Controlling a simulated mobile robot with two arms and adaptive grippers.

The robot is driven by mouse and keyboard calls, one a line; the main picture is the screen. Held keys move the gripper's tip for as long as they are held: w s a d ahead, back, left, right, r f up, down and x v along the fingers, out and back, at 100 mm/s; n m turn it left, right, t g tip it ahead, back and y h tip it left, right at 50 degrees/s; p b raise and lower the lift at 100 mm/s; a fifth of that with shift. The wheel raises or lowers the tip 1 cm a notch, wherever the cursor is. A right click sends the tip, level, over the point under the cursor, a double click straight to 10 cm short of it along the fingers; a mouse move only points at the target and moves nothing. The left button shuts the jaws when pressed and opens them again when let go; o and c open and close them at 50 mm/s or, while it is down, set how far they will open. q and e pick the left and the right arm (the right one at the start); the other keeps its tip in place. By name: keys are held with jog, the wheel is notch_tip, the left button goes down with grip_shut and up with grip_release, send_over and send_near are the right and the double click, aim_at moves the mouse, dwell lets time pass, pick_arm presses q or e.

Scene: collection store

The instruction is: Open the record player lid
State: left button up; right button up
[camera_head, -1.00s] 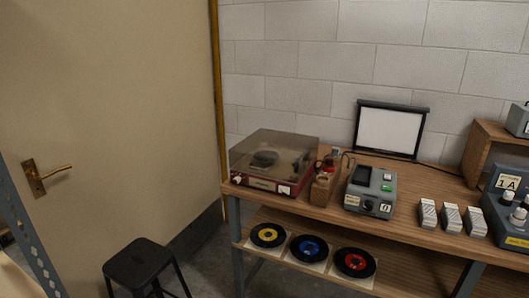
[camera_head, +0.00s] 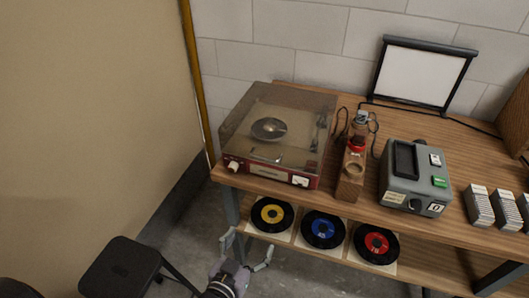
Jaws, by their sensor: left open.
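The record player (camera_head: 266,176) has a red base and stands at the left end of the wooden table. Its smoky clear lid (camera_head: 290,101) is down over the turntable, and a disc shows dimly through it. My left gripper (camera_head: 247,246) is at the bottom of the picture, below and in front of the table edge. Its two fingers are spread apart with nothing between them. It is apart from the record player. My right gripper is not in view.
A wooden block with a red-topped jar (camera_head: 354,160) stands right beside the player. A grey device (camera_head: 413,178) is further right. Records (camera_head: 323,230) lie on the lower shelf near my left gripper. A black stool (camera_head: 121,268) stands at lower left.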

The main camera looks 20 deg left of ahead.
aim_at(265, 159)
pick_arm(q)
notch_tip(265, 159, up, 14)
jog(key=a+t, duration=0.2)
jog(key=t, duration=0.1)
jog(key=shift+n+y, duration=0.3)
jog(key=shift+y, duration=0.1)
jog(key=w+p, duration=0.1)
jog(key=w, duration=0.4)
jog(key=w+p, duration=0.1)
jog(key=w, duration=0.5)
jog(key=w+p, duration=0.2)
jog(key=w, duration=0.4)
jog(key=shift+w+d+r, duration=0.1)
jog(key=shift+w+d, duration=0.1)
jog(key=shift+d, duration=0.2)
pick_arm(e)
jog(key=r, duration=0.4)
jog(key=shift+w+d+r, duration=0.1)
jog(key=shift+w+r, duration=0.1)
pick_arm(q)
jog(key=shift+c, duration=0.4)
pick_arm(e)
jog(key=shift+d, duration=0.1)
